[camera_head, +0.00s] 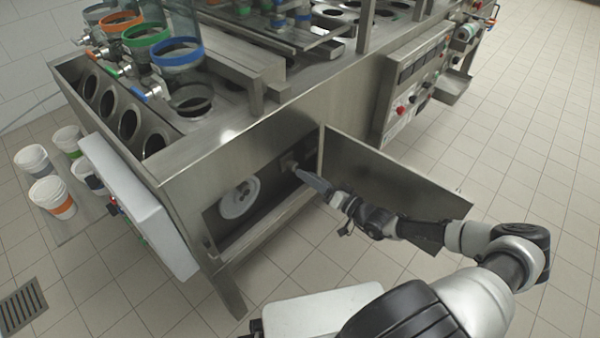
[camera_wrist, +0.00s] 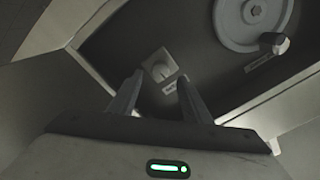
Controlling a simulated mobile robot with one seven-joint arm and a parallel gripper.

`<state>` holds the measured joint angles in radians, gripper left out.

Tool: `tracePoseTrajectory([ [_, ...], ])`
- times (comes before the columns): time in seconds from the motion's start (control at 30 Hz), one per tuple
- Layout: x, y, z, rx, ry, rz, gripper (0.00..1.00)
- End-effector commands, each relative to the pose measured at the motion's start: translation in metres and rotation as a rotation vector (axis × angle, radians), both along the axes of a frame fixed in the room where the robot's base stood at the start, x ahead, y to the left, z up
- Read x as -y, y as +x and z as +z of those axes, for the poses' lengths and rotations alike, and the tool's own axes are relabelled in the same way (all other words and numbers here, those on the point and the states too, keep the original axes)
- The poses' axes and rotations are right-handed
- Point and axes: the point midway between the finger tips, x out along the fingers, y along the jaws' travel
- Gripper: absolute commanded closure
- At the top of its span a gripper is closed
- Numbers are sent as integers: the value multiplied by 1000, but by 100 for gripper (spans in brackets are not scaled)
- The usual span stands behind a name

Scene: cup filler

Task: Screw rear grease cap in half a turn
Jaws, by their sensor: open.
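In the head view a small light fitting (camera_head: 289,163) shows at the same place, partly hard to make out. My gripper (camera_wrist: 152,92) is open, with its two fingers pointing at the cap, one to each side of it in the picture. The fingers look short of the cap and nothing is between them. In the head view my gripper (camera_head: 305,177) reaches into the compartment opening from the right.
The open compartment door (camera_head: 385,180) stands to the right, close to my arm. A white box (camera_head: 138,205) is on the machine's left end. Buckets (camera_head: 52,196) stand on the left.

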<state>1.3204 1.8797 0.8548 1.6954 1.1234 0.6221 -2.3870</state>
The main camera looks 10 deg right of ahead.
Motion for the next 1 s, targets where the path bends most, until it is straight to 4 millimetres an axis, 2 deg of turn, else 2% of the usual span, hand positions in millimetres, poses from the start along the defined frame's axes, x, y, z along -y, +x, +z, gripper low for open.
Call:
tracePoseTrajectory([
  [0.03,-7,7,-2,1,0,4,56],
  [0.23,-21,28,-1,0,0,1,56],
  [0.63,-26,35,0,-1,0,1,56],
  [0.9,-26,34,0,0,0,1,97],
  [1.0,-26,34,0,-1,2,1,97],
])
